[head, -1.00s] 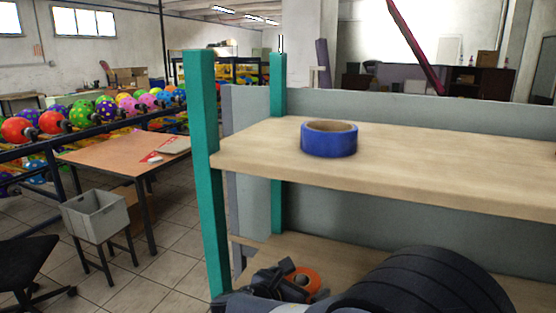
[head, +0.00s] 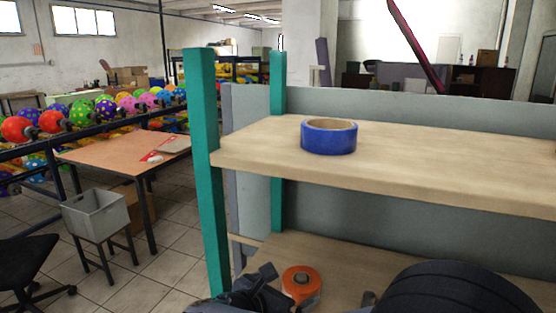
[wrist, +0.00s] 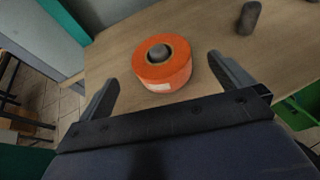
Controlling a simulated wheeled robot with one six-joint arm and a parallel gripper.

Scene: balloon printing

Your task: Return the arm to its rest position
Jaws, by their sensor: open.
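My gripper shows in the wrist view (wrist: 166,90) with its two fingers spread wide and nothing between them in its grasp. An orange tape roll (wrist: 162,70) sits on the wooden lower shelf (wrist: 215,35), just beyond the fingers and roughly centred between them. A dark grey rounded object shows in the roll's hole. In the head view my gripper (head: 262,283) is low in the picture, left of the orange roll (head: 301,284). My dark arm covers part of the lower shelf there.
A blue tape roll (head: 329,137) lies on the upper shelf (head: 430,165). Green posts (head: 204,160) hold the shelf's left end. A small dark object (wrist: 248,17) stands on the lower shelf. A grey bin (head: 96,214) and a table (head: 110,153) stand to the left.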

